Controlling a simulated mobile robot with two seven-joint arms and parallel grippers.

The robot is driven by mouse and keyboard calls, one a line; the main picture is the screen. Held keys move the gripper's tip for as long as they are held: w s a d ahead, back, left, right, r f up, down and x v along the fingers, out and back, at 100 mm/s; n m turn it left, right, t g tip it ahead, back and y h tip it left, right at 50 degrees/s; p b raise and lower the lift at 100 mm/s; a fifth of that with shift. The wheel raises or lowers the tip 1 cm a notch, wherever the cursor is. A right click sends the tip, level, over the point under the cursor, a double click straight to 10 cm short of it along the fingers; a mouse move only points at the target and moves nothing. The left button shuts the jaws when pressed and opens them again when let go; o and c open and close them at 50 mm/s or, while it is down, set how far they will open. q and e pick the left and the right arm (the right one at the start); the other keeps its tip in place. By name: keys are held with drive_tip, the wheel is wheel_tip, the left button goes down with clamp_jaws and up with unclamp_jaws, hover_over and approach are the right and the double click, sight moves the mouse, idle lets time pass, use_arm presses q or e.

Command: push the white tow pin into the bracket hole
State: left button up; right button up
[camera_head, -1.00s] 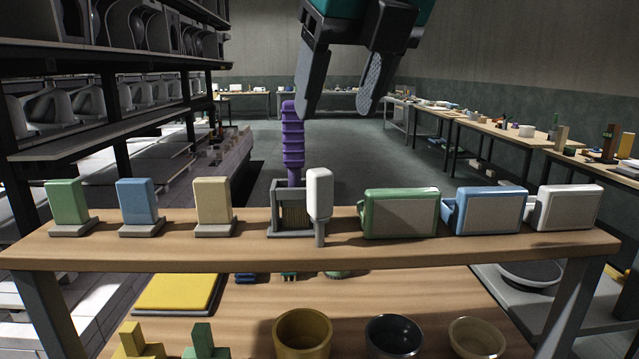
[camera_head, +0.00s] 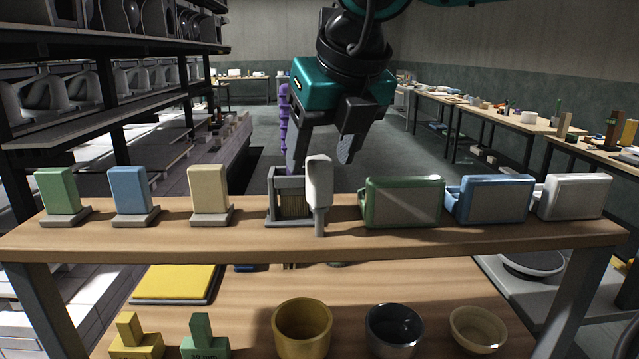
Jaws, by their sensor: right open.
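A white, rounded upright piece (camera_head: 319,181) with a narrow grey lower part stands at the middle of the wooden shelf; I take it for the tow pin. A grey bracket-like frame (camera_head: 272,212) with a ribbed tan middle is just behind it and to its left. The pin overlaps the bracket's right side, so I cannot see the hole or tell whether the pin is in it. My right gripper (camera_head: 320,152) points down with its fingers apart and empty, just above and seemingly behind the pin's top. My left gripper is out of view.
Green (camera_head: 57,190), blue (camera_head: 130,190) and tan (camera_head: 209,190) upright blocks stand left on the shelf. Green (camera_head: 403,203), blue (camera_head: 493,200) and white (camera_head: 576,197) boxes stand right. A ribbed purple column (camera_head: 284,115) rises behind. Cups and a yellow pad (camera_head: 175,283) lie below.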

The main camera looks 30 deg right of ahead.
drive_tip(key=x, duration=0.2)
drive_tip(key=shift+w+f, duration=0.15)
drive_tip(key=shift+f, duration=0.1)
clamp_jaws()
idle(0.4)
